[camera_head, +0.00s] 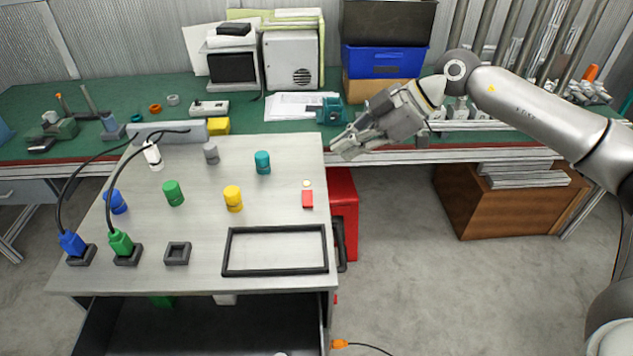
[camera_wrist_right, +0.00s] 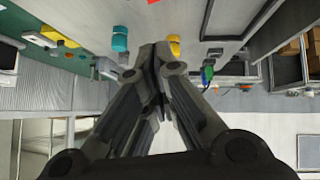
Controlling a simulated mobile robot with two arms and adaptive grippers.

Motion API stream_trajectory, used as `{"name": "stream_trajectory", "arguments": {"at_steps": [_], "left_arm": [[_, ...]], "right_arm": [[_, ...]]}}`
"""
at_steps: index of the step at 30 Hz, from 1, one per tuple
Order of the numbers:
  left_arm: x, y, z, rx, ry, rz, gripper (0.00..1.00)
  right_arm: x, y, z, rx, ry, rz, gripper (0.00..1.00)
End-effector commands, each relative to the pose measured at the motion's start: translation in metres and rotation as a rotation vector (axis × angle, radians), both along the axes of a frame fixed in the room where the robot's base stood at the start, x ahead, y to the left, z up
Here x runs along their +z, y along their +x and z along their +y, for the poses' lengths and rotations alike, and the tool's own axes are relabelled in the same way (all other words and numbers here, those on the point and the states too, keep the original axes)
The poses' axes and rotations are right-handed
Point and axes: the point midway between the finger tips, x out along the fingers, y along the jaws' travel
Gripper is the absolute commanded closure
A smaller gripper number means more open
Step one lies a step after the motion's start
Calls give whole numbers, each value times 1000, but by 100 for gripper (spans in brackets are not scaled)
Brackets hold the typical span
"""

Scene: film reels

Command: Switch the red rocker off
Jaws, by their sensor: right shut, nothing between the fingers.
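The red rocker (camera_head: 307,199) sits on the right part of the light panel table, with a small pale round spot (camera_head: 306,184) just behind it. In the right wrist view a bit of red (camera_wrist_right: 153,1) shows at the top edge. My right gripper (camera_head: 338,150) is behind and to the right of the rocker, above the table's far right corner and clear of the rocker. Its fingers are closed together and empty; they also show in the right wrist view (camera_wrist_right: 155,50). Which way the rocker is tipped is too small to tell. My left gripper is not in view.
The panel table (camera_head: 200,240) carries several coloured knobs, a blue plug (camera_head: 72,243), a green plug (camera_head: 120,243) and a black rectangular frame (camera_head: 275,272). A teal device (camera_head: 331,111) stands on the green bench behind. The surface around the rocker is free.

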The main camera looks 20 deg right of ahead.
Motion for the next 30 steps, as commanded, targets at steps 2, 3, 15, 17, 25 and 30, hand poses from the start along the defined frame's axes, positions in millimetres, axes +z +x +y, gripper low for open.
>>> {"name": "stream_trajectory", "arguments": {"at_steps": [2,3,15,17,25,30], "left_arm": [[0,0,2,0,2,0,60],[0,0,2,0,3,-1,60],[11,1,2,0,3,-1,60],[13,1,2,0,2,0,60],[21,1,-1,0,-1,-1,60],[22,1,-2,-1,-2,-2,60]], "right_arm": [[0,0,0,0,0,0,100],[0,0,0,0,0,0,100],[-38,16,37,4,0,4,100],[-47,21,45,3,-1,4,100],[-88,34,63,-1,-1,4,100],[-105,37,62,-1,1,3,100]]}}
